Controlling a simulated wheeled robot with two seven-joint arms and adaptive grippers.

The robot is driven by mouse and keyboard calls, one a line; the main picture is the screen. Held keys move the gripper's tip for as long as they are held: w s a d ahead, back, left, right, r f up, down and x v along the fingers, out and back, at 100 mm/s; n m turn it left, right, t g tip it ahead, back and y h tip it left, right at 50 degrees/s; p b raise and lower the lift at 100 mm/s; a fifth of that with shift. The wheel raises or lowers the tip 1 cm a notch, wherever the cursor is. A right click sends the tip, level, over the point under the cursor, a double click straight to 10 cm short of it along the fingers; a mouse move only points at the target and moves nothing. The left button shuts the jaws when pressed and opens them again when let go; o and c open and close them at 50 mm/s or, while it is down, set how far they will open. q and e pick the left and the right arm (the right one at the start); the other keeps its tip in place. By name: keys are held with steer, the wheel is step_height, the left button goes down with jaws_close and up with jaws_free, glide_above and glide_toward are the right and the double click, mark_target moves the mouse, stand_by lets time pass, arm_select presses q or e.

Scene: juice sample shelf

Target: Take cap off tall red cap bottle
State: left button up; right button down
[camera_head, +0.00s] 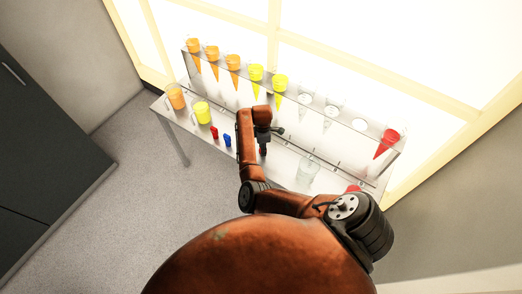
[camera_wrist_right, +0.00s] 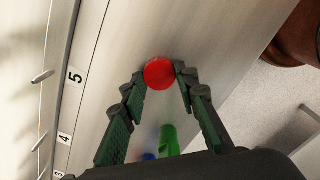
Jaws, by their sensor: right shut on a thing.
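My right gripper (camera_head: 263,146) is over the lower shelf board, near its middle. In the right wrist view its two fingers (camera_wrist_right: 159,76) are closed in on the sides of a round red cap (camera_wrist_right: 159,72), seen from above. The same red piece shows small under the gripper in the head view (camera_head: 263,152). The bottle body under the cap is hidden, so I cannot tell whether the cap is still on it. My left gripper is not in view.
An orange beaker (camera_head: 176,98), a yellow beaker (camera_head: 202,113) and a clear beaker (camera_head: 307,171) share the board. Behind runs a rack (camera_head: 345,127) of cone-shaped sample cups.

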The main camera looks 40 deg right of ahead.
steer(key=shift+f, duration=0.15)
steer(key=c, duration=1.5)
jaws_free()
step_height(320, 180, up, 12)
steer(key=p, duration=0.1)
steer(key=shift+r+p, duration=0.2)
steer(key=shift+p, duration=0.2)
steer(key=shift+a+r, duration=0.1)
steer(key=shift+r, duration=0.05)
